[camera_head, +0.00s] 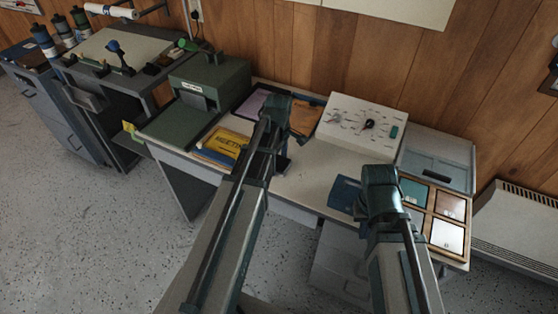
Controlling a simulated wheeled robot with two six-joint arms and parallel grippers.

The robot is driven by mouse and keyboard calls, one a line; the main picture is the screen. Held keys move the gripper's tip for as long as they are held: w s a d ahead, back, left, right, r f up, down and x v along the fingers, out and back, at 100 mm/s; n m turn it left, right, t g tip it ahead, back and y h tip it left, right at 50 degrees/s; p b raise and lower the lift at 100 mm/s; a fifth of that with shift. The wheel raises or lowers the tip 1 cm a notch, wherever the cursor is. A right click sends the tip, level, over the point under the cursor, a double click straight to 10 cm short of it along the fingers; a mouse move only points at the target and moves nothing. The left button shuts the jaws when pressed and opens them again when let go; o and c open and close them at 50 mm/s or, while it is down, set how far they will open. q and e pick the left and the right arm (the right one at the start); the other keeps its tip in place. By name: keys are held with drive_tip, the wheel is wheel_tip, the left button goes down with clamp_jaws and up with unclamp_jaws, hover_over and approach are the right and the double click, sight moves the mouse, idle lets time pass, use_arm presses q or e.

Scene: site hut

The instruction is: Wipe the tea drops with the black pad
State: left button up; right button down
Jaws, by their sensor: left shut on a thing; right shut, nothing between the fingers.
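My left gripper (280,148) is low over the middle of the desk, mostly hidden behind my own forearm and wrist. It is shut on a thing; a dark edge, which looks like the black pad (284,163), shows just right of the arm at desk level. I cannot tell whether the pad touches the desk top. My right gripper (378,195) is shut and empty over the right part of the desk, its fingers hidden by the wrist. No tea drops can be made out; the desk top (312,165) behind the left arm is partly hidden.
Left on the desk stand a green box machine (208,85) and a yellow booklet (226,142). A white panel with dials (360,125) stands at the back. A blue flat item (346,192) and a wooden tray of coloured squares (433,246) flank my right wrist.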

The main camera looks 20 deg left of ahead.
use_arm(q)
drive_tip(key=shift+r+p, duration=2.65)
drive_tip(key=shift+r, duration=0.2)
wheel_tip(320, 180, up, 3)
drive_tip(key=p, duration=0.3)
drive_tip(key=shift+r, duration=0.1)
